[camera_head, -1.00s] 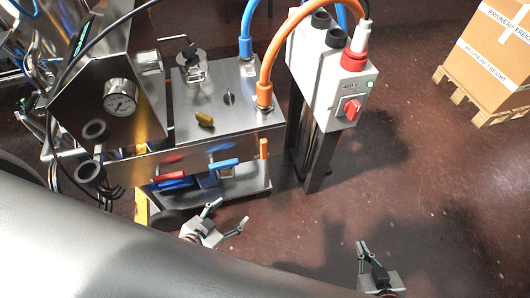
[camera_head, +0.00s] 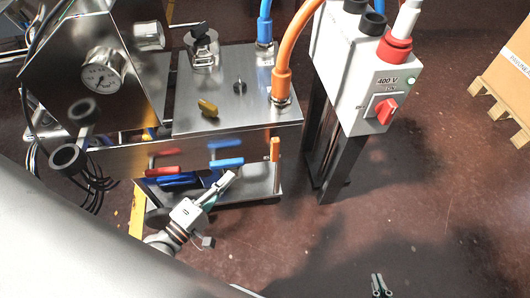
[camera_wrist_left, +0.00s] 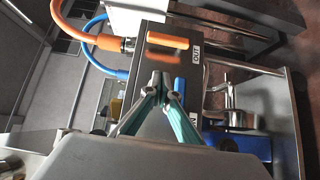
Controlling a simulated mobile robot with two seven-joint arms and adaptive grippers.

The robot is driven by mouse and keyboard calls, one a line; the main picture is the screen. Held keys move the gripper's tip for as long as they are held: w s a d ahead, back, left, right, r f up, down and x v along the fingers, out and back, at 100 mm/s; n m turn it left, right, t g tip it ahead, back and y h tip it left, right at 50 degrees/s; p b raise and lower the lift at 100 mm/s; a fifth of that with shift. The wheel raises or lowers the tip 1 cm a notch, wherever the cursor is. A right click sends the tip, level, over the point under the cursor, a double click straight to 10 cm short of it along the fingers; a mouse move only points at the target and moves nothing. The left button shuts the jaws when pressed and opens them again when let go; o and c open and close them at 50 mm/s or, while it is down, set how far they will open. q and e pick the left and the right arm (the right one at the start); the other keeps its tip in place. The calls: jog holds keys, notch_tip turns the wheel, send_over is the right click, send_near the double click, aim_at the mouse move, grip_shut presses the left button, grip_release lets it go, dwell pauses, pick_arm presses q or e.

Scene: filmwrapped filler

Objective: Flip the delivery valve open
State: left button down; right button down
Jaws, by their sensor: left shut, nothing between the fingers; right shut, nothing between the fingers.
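My left gripper (camera_head: 230,176) is shut and empty at the front of the steel cabinet, just below the blue lever (camera_head: 227,163). In the left wrist view the fingertips (camera_wrist_left: 161,80) meet beside the blue lever (camera_wrist_left: 179,87); I cannot tell whether they touch it. An orange lever (camera_head: 275,149) stands upright at the cabinet's right front. In the wrist view an "OUT" label (camera_wrist_left: 195,53) sits beside the orange lever (camera_wrist_left: 167,41). A red lever (camera_head: 162,171) is at the left front. Which lever is the delivery valve is not written. My right gripper (camera_head: 380,284) is shut and empty, low over the floor.
A grey 400 V box (camera_head: 350,75) with a red switch stands right of the cabinet. A carton (camera_head: 510,70) on a pallet is far right. Floor between is clear.

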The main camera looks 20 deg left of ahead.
pick_arm(q)
jog(key=shift+a, duration=0.15)
jog(key=shift+w, duration=0.1)
send_near(275, 150)
jog(key=w+a, duration=0.4)
jog(key=w+d, duration=0.3)
jog(key=shift+d+b, duration=0.15)
jog(key=shift+b, duration=0.25)
pick_arm(e)
jog(key=shift+w+a+r, duration=0.15)
jog(key=shift+w, duration=0.1)
jog(key=shift+s, duration=0.15)
